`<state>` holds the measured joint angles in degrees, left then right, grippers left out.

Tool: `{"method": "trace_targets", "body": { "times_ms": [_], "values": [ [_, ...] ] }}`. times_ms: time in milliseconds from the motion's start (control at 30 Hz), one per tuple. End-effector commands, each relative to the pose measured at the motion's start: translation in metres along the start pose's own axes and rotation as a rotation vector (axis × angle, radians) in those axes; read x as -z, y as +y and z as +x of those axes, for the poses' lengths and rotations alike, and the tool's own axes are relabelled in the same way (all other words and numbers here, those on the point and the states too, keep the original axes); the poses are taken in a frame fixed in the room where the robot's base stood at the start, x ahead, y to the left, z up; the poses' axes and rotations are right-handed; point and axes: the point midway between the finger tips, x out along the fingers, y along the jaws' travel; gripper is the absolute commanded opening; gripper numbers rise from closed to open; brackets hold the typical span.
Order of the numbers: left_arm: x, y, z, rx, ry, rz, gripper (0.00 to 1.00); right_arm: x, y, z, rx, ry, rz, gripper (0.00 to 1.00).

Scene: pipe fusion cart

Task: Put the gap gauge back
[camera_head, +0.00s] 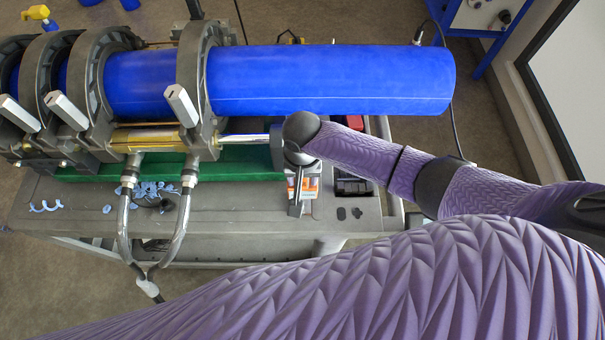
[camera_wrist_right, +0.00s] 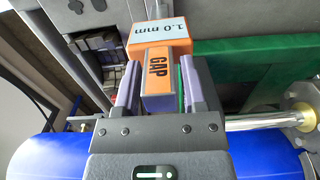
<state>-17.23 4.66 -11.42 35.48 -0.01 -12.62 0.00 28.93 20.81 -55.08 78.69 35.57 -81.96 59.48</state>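The gap gauge is an orange block with a dark "GAP" label (camera_wrist_right: 158,75) and a white face marked "1.0 mm". In the right wrist view it stands between the two fingers of my right gripper (camera_wrist_right: 163,85). A thin green strip shows between the gauge and the right-hand finger, so the fingers appear open around it. In the head view my right gripper (camera_head: 296,200) points down over the cart's right part, beside orange and white parts (camera_head: 311,187); the wrist hides some of this spot. My left gripper is not in view.
A long blue pipe (camera_head: 330,80) lies in grey clamps (camera_head: 195,75) just behind the right wrist. A green tray (camera_head: 235,165) and hoses (camera_head: 183,215) are to the left. Blue shavings (camera_head: 150,190) lie on the grey cart top (camera_head: 250,210). Dark pieces (camera_head: 350,213) lie to the right.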

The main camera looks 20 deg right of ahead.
Motion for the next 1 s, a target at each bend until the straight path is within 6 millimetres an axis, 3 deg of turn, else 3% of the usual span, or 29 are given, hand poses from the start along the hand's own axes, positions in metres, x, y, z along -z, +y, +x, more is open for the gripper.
{"method": "trace_targets", "body": {
  "times_ms": [100, 367, 467, 700, 800, 1000],
  "values": [
    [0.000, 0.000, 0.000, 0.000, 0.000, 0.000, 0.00, 0.000, 0.000, 0.000, 0.000, 0.000, 0.000, 0.73],
    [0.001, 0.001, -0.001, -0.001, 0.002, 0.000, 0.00, 0.000, 0.000, -0.003, -0.001, 0.001, 0.000, 0.73],
    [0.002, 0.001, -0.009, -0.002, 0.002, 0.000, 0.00, 0.001, 0.000, -0.020, 0.001, 0.002, 0.000, 0.73],
    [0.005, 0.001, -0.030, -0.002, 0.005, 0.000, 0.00, 0.001, 0.000, -0.089, 0.002, 0.002, 0.000, 0.73],
    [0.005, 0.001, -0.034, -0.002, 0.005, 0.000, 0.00, 0.001, -0.001, -0.109, 0.003, 0.002, 0.001, 0.73],
    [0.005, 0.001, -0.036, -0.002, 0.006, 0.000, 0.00, 0.000, 0.000, -0.124, 0.000, 0.000, 0.001, 0.73]
  ]
}}
